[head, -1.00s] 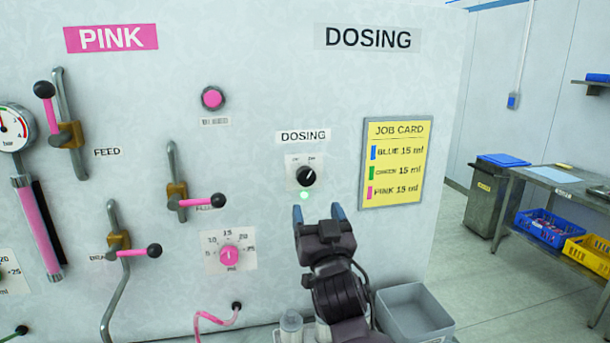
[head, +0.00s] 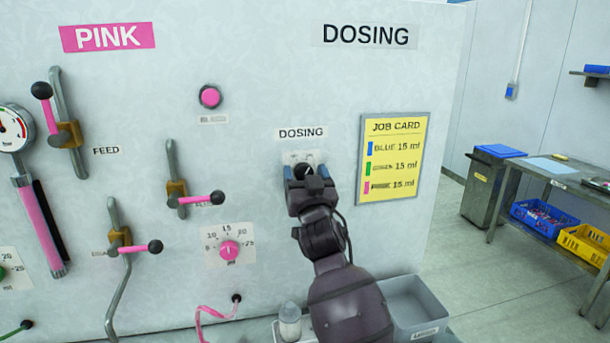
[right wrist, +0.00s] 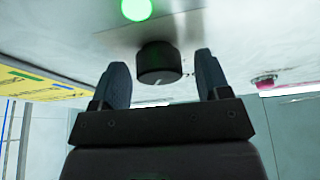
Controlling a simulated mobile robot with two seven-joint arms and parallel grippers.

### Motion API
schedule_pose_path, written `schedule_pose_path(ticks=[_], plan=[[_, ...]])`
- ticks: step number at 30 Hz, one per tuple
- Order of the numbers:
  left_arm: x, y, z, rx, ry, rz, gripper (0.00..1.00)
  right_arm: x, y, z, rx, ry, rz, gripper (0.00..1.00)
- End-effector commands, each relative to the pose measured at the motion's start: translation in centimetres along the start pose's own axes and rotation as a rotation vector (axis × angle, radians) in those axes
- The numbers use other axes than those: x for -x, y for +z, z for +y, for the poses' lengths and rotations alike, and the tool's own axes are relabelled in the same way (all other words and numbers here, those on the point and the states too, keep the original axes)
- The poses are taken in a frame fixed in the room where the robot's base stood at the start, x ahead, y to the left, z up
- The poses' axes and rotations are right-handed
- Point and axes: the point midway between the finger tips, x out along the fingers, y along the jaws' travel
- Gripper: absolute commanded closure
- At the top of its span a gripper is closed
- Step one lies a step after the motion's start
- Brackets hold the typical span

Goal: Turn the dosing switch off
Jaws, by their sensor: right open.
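The dosing switch is a black round knob (head: 304,171) on a pale plate under the DOSING label (head: 302,133) on the panel. In the right wrist view the knob (right wrist: 159,63) shows between my two fingers, with a white pointer line on it. A green lamp (right wrist: 136,9) is lit beside it. My right gripper (head: 306,172) is open, its fingertips on either side of the knob; it also shows in the right wrist view (right wrist: 162,80). A gap shows between the fingers and the knob. My gripper hides the lamp and part of the plate in the head view. My left gripper is not in view.
A yellow job card (head: 393,157) hangs right of the knob. A pink dial (head: 229,251) and a pink-handled lever (head: 205,198) are to the left. A grey bin (head: 413,304) and a small bottle (head: 290,321) stand below.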

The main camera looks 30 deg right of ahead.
Motion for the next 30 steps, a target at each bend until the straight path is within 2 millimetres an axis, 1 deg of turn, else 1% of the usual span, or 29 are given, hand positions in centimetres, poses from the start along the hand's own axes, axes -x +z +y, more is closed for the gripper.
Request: schedule_pose_path(ticks=[2, 12, 17, 22, 30], plan=[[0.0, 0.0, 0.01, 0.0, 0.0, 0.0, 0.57, 0.01, 0.01, 0.01, 0.0, 0.0, 0.0, 0.3], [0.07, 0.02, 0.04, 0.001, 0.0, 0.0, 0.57, 0.04, 0.02, 0.01, 0.0, 0.0, 0.0, 0.8], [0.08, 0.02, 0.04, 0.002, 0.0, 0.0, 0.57, 0.04, 0.02, 0.01, 0.007, -0.003, 0.0, 0.8], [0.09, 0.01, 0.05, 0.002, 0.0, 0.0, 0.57, 0.04, 0.03, 0.09, 0.049, -0.02, 0.0, 0.8], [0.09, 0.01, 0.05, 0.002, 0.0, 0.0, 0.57, 0.03, 0.0, 0.1, 0.214, -0.089, 0.001, 0.8]])
